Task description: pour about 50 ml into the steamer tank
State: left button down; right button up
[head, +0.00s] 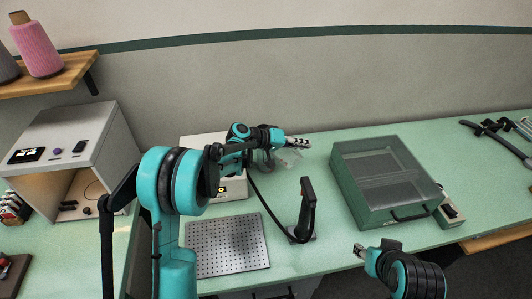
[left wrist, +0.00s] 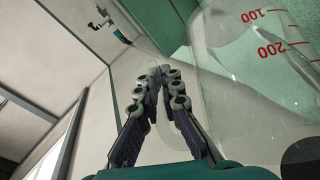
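A clear measuring jug with red marks reading 100 and 200 fills the right of the left wrist view (left wrist: 235,55). In the head view it is a faint clear shape (head: 288,159) just below my left gripper (head: 300,143). The left fingers (left wrist: 156,85) are close together with a see-through strip, apparently the jug's handle, between them. The liquid level is not clear. The white steamer unit (head: 232,188) stands behind my left arm, mostly hidden; its tank opening is not visible. My right gripper (head: 361,251) is low, at the table's front edge, with nothing visible in it.
A black steam handle (head: 306,208) stands upright on the table, with a dark hose. A perforated metal plate (head: 227,247) lies in front. A green lidded case (head: 345,190) stands to the right. A grey open-fronted box (head: 98,128) is at left, below a shelf (head: 60,75) with yarn cones.

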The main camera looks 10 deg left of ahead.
pick_arm(q)
jog(key=s+d+f+m+y+b, duration=0.1)
jog(key=d+f+m+y+b, duration=0.1)
jog(key=d+f+y, duration=0.2)
notch_tip(320, 180, down, 3)
jog(key=shift+s+f+m+t+y, duration=0.1)
jog(key=shift+s+m+t+y, duration=0.2)
jog(key=shift+m, duration=0.1)
dwell(1.9)
jog(key=shift+s+d+f+y+b, duration=0.1)
jog(key=shift+d+f+y+b, duration=0.25)
jog(key=shift+f, duration=0.2)
jog(key=shift+s+d+f+m+y, duration=0.1)
jog(key=shift+s+d+m+y, duration=0.1)
jog(key=shift+d+m+y, duration=0.25)
notch_tip(320, 180, up, 6)
jog(key=d+m+t+y+p, duration=0.1)
jog(key=y+p, duration=0.1)
jog(key=p, duration=0.2)
jog(key=shift+s+d+y+p, duration=0.3)
jog(key=shift+s+d, duration=0.05)
jog(key=shift+d, duration=0.05)
